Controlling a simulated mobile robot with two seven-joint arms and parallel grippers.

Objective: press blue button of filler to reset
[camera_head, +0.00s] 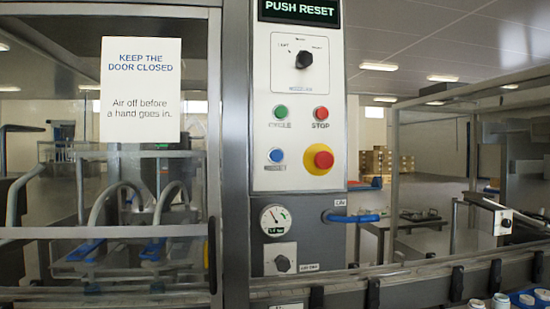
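The filler's control panel (299,135) faces me, just right of the middle of the view. Its blue button (276,155) sits at the lower left of the panel, below a green button (280,112) and left of a red emergency stop (320,159) on a yellow ring. A red stop button (321,113) is at the upper right of these. The display (299,11) above reads "PUSH RESET". Nothing covers the blue button; its label is too small to read. Neither of my grippers is in view.
A black selector knob (304,60) is above the buttons. Below are a gauge (276,220) and a blue-handled valve (350,217). A clear door with a warning sign (141,90) is at left. A rail (390,282) runs below, with white-capped jars (500,300) at lower right.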

